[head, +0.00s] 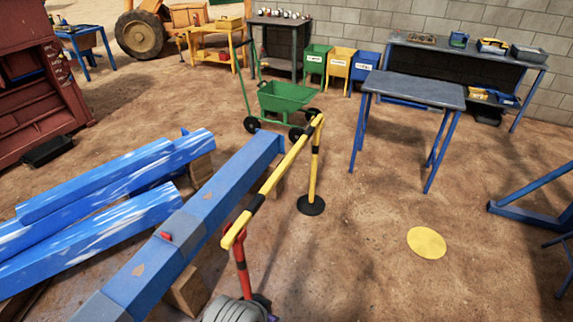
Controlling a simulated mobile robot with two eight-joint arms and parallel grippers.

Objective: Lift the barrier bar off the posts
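The barrier bar (290,160) is yellow with black bands. It slopes in the head view from the top of the far post down to the near post. The far post (314,180) is yellow and black and stands upright on a round black base (311,206).
A long blue beam (215,205) on wood blocks lies close left of the bar, with more blue beams (85,235) beyond it. A green cart (285,98) stands behind the far post. A blue-legged table (415,88) stands back right. Floor right of the bar is open around a yellow disc (427,243).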

